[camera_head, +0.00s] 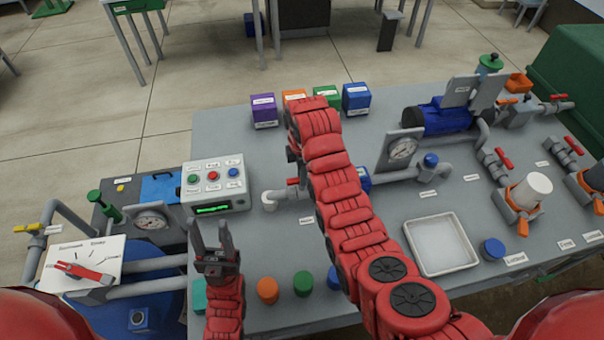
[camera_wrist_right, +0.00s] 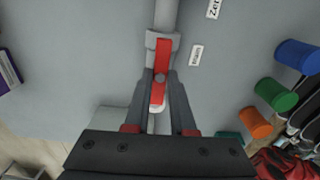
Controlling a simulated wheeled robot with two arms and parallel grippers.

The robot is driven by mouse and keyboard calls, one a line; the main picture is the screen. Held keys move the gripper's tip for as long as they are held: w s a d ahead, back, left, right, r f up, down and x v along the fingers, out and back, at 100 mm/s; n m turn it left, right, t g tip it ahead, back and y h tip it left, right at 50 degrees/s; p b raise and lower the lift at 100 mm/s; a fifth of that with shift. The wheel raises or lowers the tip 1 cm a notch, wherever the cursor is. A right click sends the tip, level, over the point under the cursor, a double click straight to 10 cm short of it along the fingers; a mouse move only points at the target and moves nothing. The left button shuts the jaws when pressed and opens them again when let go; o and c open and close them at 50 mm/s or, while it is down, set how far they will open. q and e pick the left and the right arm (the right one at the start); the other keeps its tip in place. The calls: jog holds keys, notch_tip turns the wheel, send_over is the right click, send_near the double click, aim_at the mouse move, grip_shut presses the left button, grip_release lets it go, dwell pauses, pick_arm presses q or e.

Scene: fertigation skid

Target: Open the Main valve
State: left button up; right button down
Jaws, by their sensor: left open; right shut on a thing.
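The Main valve's red lever (camera_wrist_right: 162,60) lies between the fingers of my right gripper (camera_wrist_right: 163,88) in the right wrist view. The lever runs roughly in line with the grey pipe (camera_wrist_right: 166,14). A small label (camera_wrist_right: 196,56), too small to read surely, lies beside it. In the head view only a bit of the red lever (camera_head: 293,182) shows, as my right arm covers much of the valve. My right gripper is shut on the lever. My left gripper (camera_head: 210,232) is open and empty, fingers pointing up, over the bench's left front.
Several colored caps (camera_head: 268,290) line the front.

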jog(key=c, duration=0.8)
grip_release()
jog(key=shift+o, duration=0.2)
notch_tip(320, 180, up, 17)
jog(key=p, duration=1.6)
jog(key=shift+r, duration=0.2)
